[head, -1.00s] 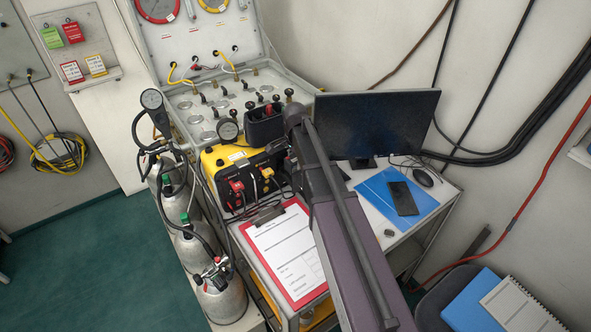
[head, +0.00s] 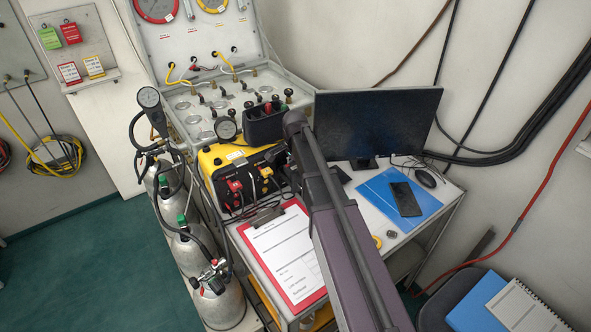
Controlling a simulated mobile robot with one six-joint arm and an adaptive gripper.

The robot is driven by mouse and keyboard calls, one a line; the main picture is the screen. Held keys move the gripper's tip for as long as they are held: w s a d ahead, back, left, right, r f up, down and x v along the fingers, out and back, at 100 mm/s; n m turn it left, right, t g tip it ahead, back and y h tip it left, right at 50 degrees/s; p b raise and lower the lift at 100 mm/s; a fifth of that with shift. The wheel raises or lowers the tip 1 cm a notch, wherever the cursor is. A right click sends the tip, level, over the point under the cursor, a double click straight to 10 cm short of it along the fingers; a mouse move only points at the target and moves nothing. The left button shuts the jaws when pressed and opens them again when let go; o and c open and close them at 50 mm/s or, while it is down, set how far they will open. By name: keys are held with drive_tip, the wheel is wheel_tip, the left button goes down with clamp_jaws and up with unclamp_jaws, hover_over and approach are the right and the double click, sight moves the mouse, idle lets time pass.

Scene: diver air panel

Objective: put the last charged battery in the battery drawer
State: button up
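My arm (head: 338,235) reaches up from the bottom of the head view, and its far end (head: 295,124) stands over the back of the cart, beside a black open-topped holder (head: 264,127). Small red and green tops show at the holder; I cannot tell whether they are batteries. My gripper is hidden behind the arm, so its fingers and anything in them do not show. No battery can be made out for certain. No battery drawer can be clearly identified; yellow-orange parts show low under the cart top, partly covered.
A yellow-black unit (head: 238,172) with cables stands left of my arm. A red clipboard (head: 302,303) lies in front. A monitor (head: 377,122), blue folder (head: 372,187) and phone (head: 404,198) are to the right. Gas cylinders (head: 217,302) stand at left, with open floor (head: 90,270) beyond.

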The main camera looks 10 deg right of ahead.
sight(295, 166)
drive_tip(key=shift+f, duration=0.2)
drive_tip(key=o, duration=1.1)
drive_tip(key=shift+r, duration=0.1)
drive_tip(key=shift+c, duration=0.2)
drive_tip(key=shift+r, duration=0.15)
wheel_tip(295, 166, up, 12)
drive_tip(key=p, duration=1.2)
drive_tip(key=s+n, duration=1.3)
drive_tip(key=s, duration=0.8)
drive_tip(key=shift+s+d+n, duration=0.2)
drive_tip(key=shift+n, duration=0.1)
